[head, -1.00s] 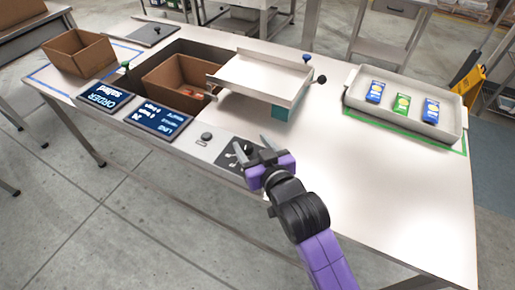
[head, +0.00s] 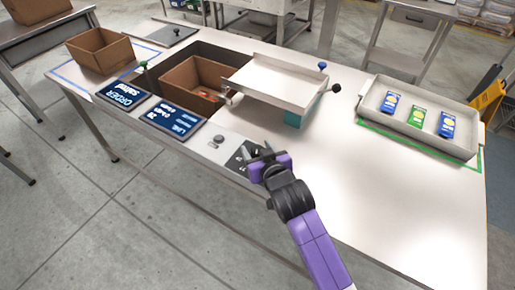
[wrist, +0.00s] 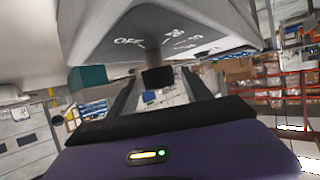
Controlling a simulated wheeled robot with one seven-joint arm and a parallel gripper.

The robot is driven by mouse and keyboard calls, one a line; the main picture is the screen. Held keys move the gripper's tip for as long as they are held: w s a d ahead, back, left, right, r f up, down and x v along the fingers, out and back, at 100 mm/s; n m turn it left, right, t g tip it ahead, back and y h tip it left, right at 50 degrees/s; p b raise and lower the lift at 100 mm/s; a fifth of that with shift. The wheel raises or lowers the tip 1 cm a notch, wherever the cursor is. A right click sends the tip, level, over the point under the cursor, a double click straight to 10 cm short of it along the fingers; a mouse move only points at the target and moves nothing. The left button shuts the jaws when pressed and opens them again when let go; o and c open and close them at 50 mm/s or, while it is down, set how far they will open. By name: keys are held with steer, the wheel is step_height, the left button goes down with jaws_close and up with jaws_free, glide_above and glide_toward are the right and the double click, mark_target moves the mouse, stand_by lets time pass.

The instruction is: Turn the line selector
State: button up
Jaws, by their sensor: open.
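The line selector shows in the wrist view as a dark knob (wrist: 157,78) on a short stem, below a grey panel marked "OFF" and other labels. In the head view its dark panel (head: 240,160) lies at the table's front edge, partly hidden by my gripper. My gripper (head: 258,150) is open at this panel. In the wrist view its two fingers (wrist: 163,92) stand on either side of the knob, with gaps visible. I cannot tell whether either finger touches it.
Two dark screens (head: 173,120) lie left of the panel, with a small round button (head: 219,139) between. Behind are a cardboard box (head: 190,82) in a recess and a white tilted tray (head: 275,80). A grey tray (head: 385,128) holds blue and green packets at right. The table's right front is clear.

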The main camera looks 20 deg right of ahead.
jaws_close()
